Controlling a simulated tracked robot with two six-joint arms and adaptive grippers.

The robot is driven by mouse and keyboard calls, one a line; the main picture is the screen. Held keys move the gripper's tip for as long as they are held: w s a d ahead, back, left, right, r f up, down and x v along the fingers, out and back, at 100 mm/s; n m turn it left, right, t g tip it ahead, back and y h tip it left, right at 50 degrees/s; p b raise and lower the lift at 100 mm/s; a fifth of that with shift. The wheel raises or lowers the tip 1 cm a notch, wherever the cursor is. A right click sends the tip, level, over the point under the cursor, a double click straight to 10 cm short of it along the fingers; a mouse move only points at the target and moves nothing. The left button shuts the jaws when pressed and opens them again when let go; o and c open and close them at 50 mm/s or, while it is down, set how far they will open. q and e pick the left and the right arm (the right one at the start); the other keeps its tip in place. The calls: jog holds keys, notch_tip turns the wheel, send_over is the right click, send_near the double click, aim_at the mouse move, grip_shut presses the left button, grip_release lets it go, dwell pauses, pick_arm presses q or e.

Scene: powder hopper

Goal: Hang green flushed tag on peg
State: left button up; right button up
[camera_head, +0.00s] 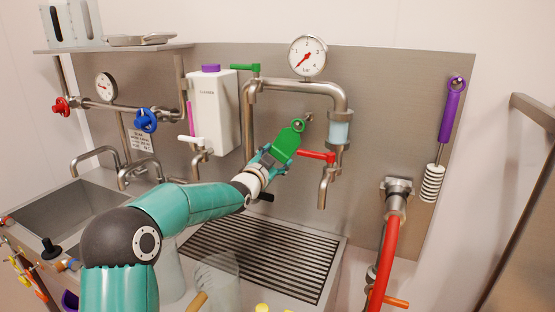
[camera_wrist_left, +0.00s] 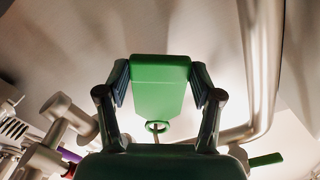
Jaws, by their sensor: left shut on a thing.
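The green tag (camera_head: 287,144) is held in my left gripper (camera_head: 272,158), in front of the steel back panel. In the left wrist view the tag (camera_wrist_left: 160,82) sits between the two fingers of the gripper (camera_wrist_left: 158,90), which are shut on its sides. The tag's small ring (camera_head: 298,125) is at its upper end, close beside a short metal peg (camera_head: 308,117) on the panel. In the left wrist view the ring (camera_wrist_left: 157,126) overlaps a thin metal rod; I cannot tell whether the peg passes through it. My right gripper is not in view.
A red-handled tap (camera_head: 316,155) is just right of the tag, below a pipe with a gauge (camera_head: 307,56). A white dispenser (camera_head: 213,110) stands to the left. A slatted drain (camera_head: 262,256) lies below. A purple-handled brush (camera_head: 452,112) hangs at right.

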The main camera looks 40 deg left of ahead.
pick_arm(q)
jog(key=o, duration=1.2)
jog(key=shift+c, duration=0.2)
jog(key=v, duration=1.2)
jog(key=shift+f, duration=0.2)
